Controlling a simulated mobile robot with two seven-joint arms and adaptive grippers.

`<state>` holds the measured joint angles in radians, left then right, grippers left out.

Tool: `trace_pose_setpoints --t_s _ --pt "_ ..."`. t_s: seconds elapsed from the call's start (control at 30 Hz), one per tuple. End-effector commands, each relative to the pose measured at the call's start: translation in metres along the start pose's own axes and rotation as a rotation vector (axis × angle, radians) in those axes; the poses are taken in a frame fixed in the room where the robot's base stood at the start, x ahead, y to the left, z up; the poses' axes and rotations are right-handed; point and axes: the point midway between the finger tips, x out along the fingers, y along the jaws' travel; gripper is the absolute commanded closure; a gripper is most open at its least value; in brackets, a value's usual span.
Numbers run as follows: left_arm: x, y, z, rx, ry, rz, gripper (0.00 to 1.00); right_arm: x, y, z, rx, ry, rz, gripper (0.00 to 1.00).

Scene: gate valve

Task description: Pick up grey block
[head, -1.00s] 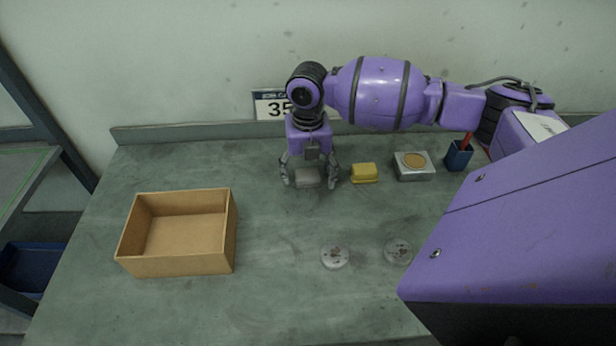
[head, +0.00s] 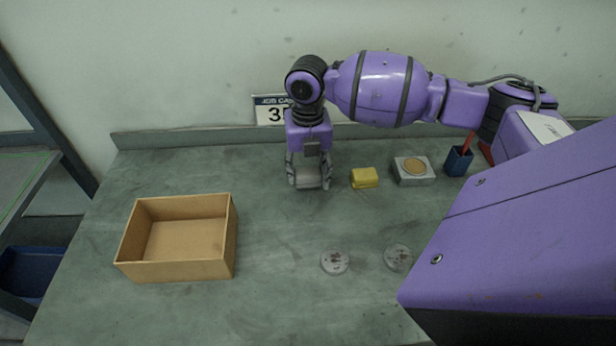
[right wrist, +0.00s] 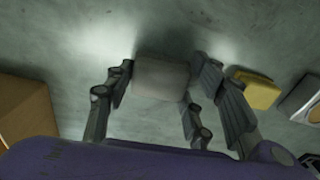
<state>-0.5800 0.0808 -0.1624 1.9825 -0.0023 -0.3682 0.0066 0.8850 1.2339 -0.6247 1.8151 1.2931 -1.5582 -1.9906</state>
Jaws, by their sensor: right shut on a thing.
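The grey block (head: 308,179) is at the back middle of the table, between the fingers of my right gripper (head: 309,184). My right gripper points down and is shut on the block, with a finger against each side. In the right wrist view the block (right wrist: 161,78) shows as a pale rounded piece between the fingers of the gripper (right wrist: 165,85). I cannot tell whether the block touches the table. My left gripper is not in view.
A yellow block (head: 364,178) lies just right of my right gripper. Beyond it are a grey box with a round tan top (head: 413,170) and a blue cup (head: 458,162). An open, empty wooden box (head: 180,268) stands front left. Two round discs (head: 335,262) lie at front.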

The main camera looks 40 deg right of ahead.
Motion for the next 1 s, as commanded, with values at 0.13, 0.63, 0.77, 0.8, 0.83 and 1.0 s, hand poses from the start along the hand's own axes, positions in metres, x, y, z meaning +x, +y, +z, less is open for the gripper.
trace_pose_setpoints --t_s 0.13,0.63,0.77,0.8,0.83,1.0 --pt "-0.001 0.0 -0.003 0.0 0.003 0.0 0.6 -0.026 0.007 -0.011 -0.004 -0.004 0.003 0.81" --pt "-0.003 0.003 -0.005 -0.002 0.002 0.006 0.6 -0.099 0.056 -0.103 -0.004 -0.002 0.003 0.81" --pt "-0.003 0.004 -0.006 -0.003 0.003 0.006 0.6 -0.105 0.063 -0.117 -0.002 0.0 0.002 0.81" --pt "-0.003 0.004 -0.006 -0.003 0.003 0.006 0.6 -0.106 0.064 -0.119 -0.002 0.0 0.002 0.81" --pt "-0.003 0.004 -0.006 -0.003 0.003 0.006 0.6 -0.107 0.065 -0.121 -0.001 0.0 0.001 0.81" --pt "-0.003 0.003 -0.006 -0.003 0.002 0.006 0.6 -0.108 0.066 -0.124 0.002 0.0 0.0 0.81"
